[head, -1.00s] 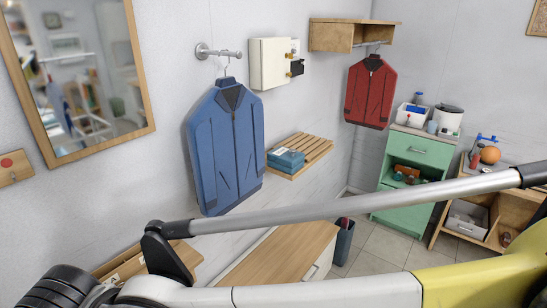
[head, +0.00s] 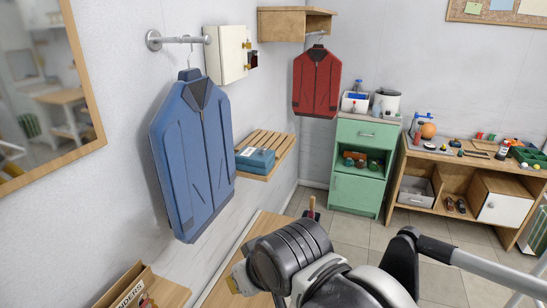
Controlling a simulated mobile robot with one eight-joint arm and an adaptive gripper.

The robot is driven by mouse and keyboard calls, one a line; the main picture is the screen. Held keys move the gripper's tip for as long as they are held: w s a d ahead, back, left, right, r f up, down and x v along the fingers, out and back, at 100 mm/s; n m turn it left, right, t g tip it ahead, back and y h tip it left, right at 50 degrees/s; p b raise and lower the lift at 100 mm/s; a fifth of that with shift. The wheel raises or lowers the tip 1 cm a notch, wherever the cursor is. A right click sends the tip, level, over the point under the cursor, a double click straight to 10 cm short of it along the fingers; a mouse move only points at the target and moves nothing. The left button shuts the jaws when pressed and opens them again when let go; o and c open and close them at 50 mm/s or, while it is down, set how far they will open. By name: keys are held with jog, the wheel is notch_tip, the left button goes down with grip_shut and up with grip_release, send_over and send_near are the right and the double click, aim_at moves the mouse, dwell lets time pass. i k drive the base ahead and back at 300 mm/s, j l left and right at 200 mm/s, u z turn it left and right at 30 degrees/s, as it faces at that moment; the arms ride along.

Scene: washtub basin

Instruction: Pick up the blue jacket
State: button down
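The blue jacket (head: 193,155) hangs upright on a hanger from a metal wall peg (head: 178,39) on the left wall. Its front faces the room, and nothing covers it. My arm shows at the bottom, to the right of and below the jacket, and clear of it in the picture. No gripper fingers can be made out, so whether my gripper is open or shut does not show.
A red jacket (head: 317,83) hangs under a wooden wall shelf (head: 297,22). A slatted shelf (head: 266,150) with a teal box (head: 255,160) juts out right of the blue jacket. A wooden bench top (head: 250,235) lies below. A green cabinet (head: 357,191) stands farther back.

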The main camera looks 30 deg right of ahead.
aim_at(190, 135)
jog(key=z, duration=0.15)
jog(key=i+l+u, duration=0.15)
jog(key=l, duration=0.3)
jog(key=i+l+u, duration=0.15)
jog(key=i+l, duration=0.2)
jog(key=l, duration=0.15)
jog(key=i+l+u, duration=0.15)
jog(key=l, duration=0.35)
jog(key=i+l+u, duration=0.15)
jog(key=i+l, duration=0.15)
jog(key=l, duration=0.25)
jog(key=i+l+u, duration=0.15)
jog(key=l, duration=0.4)
jog(key=i+l+u, duration=0.15)
jog(key=l, duration=0.45)
jog(key=l+u, duration=0.15)
jog(key=l, duration=0.4)
jog(key=i+l+u, duration=0.15)
jog(key=l, duration=0.5)
